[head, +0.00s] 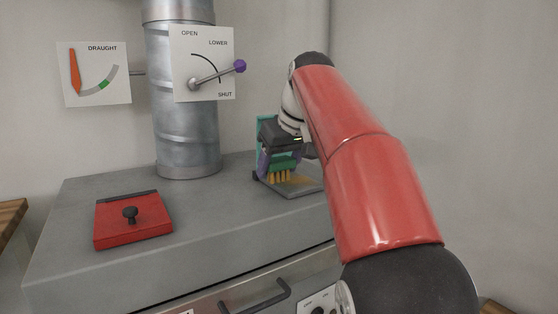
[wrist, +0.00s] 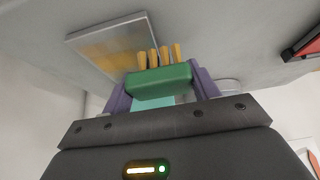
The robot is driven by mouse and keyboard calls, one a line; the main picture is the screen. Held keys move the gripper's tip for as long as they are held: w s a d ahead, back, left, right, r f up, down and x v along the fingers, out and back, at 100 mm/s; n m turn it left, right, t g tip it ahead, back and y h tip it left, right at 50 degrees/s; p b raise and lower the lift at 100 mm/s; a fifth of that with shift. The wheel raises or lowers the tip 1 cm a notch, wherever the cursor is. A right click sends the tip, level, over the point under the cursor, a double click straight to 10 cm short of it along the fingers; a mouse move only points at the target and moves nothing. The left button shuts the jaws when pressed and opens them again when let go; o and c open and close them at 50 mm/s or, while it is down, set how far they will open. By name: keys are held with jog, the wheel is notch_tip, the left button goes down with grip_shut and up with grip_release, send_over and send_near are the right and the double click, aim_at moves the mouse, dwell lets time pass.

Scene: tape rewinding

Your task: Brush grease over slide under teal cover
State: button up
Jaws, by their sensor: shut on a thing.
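My gripper (head: 279,158), with purple fingers, is shut on a green brush (head: 284,166) with yellow bristles (head: 280,177). The bristles point down toward the grey slide (head: 306,191), which bears a yellowish smear. The teal cover (head: 263,130) stands upright behind the gripper, partly hidden by it. In the wrist view the green brush (wrist: 160,81) sits between the fingers, and the bristles overlap the slide's (wrist: 83,42) edge in the picture. I cannot tell whether they touch it. A pale teal patch shows behind the brush; I cannot tell what it belongs to.
A red lid (head: 150,226) with a black knob lies at the front left of the grey top (head: 220,215). A metal pipe (head: 187,120) rises behind it, with a lever plate (head: 208,50) and draught gauge (head: 112,75). The top between lid and slide is clear.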

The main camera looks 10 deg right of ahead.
jog(key=shift+f+b, duration=0.75)
jog(key=shift+f, duration=0.25)
dwell(0.6)
